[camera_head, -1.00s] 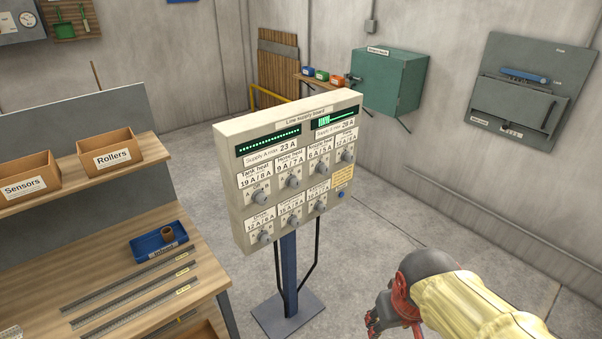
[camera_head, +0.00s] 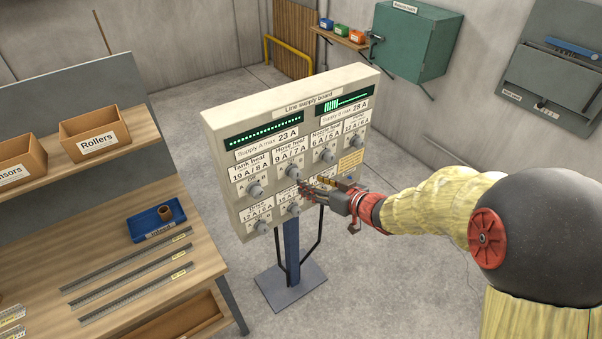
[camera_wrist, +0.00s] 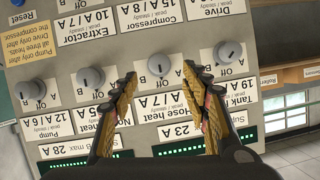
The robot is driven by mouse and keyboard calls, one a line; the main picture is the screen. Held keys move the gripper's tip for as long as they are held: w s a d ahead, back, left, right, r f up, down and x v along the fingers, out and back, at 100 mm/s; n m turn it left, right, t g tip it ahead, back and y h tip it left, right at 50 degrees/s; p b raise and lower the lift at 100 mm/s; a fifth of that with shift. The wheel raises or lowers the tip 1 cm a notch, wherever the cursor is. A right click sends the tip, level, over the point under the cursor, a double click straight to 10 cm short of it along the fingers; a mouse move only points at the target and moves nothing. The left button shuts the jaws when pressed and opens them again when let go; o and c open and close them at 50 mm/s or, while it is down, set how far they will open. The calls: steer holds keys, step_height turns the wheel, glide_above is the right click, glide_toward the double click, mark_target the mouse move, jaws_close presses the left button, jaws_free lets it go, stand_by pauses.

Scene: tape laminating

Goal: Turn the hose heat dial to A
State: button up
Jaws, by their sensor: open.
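The Line supply board (camera_head: 215,150) stands on a post, with rows of grey dials on its face. The hose heat dial (camera_head: 292,171) is in the upper row, second from the left, under the label "Hose heat 9 A / 7 A". My gripper (camera_head: 308,189) is open and in front of the board, just below and right of that dial. In the wrist view, which shows the board upside down, the hose heat dial (camera_wrist: 158,66) appears between the two spread fingers, not gripped.
The tank heat dial (camera_wrist: 227,50) and nozzle heat dial (camera_wrist: 92,77) sit close on either side. A lower row of dials and a blue reset button (camera_wrist: 17,3) are near. A workbench (camera_head: 150,250) stands left; floor is clear to the right.

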mark_target(298, 176)
steer(key=x, duration=0.7)
steer(key=shift+w+a+f+b, duration=0.15)
steer(key=shift+w+b, duration=0.25)
steer(key=c, duration=0.3)
steer(key=c, duration=0.7)
steer(key=shift+c, duration=0.7)
